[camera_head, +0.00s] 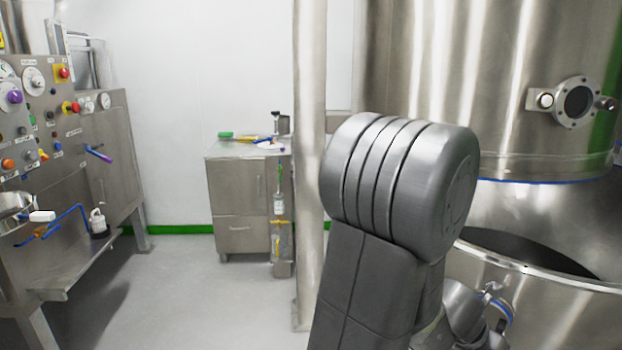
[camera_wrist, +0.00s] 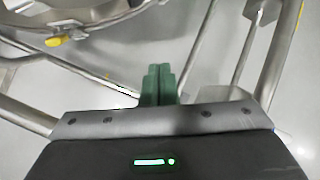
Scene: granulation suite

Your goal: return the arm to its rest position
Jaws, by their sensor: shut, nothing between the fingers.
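My gripper (camera_wrist: 158,72) shows in the wrist view at the middle, with its green fingers pressed together and nothing between them. Beyond the fingers are steel tubes and pale grey floor; the fingers' distance from the tubes is hard to tell. In the head view my grey arm rises at the right of centre, in front of the large steel vessel. The gripper itself does not show in the head view.
The steel vessel (camera_head: 450,70) and its open lower bowl (camera_head: 540,272) fill the right. A steel post (camera_head: 309,200) stands left of my arm. A control panel (camera_head: 45,110) is at the left, a steel cabinet (camera_head: 238,190) behind. Floor (camera_head: 180,290) between them is clear. Steel tubes (camera_wrist: 195,50) cross the wrist view.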

